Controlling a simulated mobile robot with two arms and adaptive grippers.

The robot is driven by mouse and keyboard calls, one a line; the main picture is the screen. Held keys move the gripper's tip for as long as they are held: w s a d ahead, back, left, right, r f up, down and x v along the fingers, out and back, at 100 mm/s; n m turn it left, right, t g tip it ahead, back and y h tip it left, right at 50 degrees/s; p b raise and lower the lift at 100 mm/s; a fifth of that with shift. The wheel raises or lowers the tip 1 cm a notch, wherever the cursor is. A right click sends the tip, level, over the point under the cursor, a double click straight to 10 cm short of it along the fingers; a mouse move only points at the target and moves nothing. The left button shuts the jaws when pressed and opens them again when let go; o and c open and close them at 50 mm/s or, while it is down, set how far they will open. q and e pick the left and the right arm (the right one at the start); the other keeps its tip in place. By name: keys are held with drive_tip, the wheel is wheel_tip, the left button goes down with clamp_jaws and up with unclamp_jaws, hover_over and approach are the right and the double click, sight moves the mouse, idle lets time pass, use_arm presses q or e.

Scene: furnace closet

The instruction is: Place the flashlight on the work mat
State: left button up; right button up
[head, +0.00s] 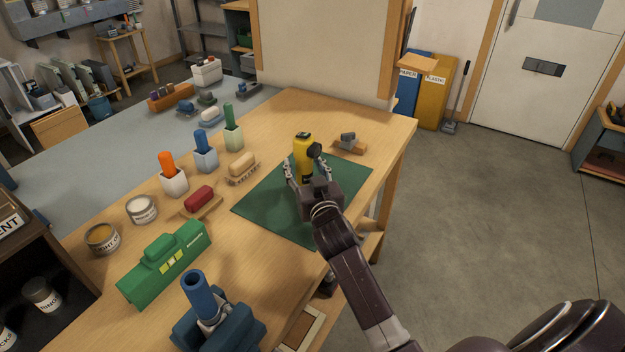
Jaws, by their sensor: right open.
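The yellow flashlight (301,160) with a black end stands upright on the green work mat (265,210), near the mat's far part. My right gripper (306,172) is open, with its fingers on either side of the flashlight's lower part. The gripper hides the flashlight's foot, and I cannot tell whether the fingers touch it. My right arm covers part of the mat. My left gripper is not in view.
A green case (165,263) and blue vise (215,320) stand in front.

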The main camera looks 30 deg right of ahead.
drive_tip(key=v, duration=1.1)
drive_tip(key=shift+d+r+b, duration=0.1)
drive_tip(key=shift+b, duration=0.3)
idle(0.7)
